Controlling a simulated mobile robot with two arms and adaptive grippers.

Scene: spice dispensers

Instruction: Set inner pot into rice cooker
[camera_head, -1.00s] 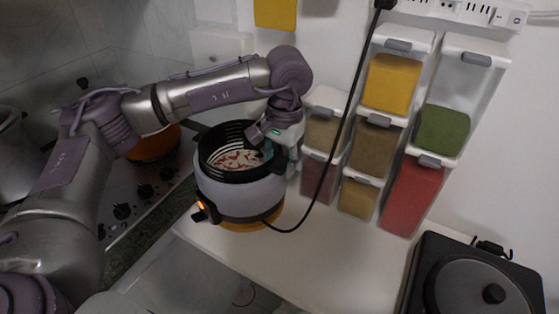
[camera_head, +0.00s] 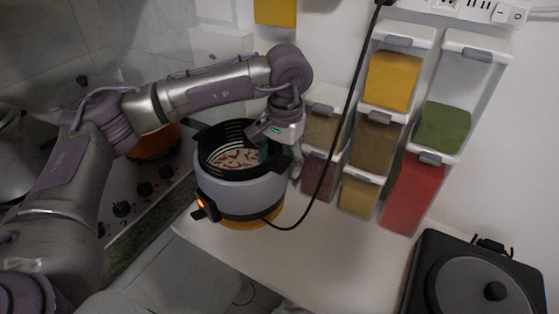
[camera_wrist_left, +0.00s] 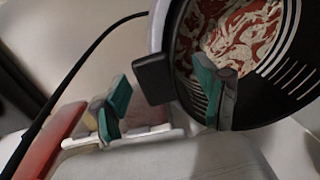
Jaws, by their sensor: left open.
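The black inner pot (camera_head: 222,138) sits down inside the rice cooker (camera_head: 240,192), a light grey-white body with a dark band and an orange lit switch. Red and white contents show in the pot. My left gripper (camera_head: 278,152) is open at the pot's right rim. In the left wrist view, its teal-padded fingers (camera_wrist_left: 165,100) are spread apart. One finger is over the inside of the pot (camera_wrist_left: 270,95), and the other is outside, near a black handle (camera_wrist_left: 153,78). My right gripper is not in view.
Spice dispensers (camera_head: 375,135) stand close to the cooker's right. A black cable (camera_head: 344,130) hangs in front of them. The white counter (camera_head: 320,255) in front is clear.

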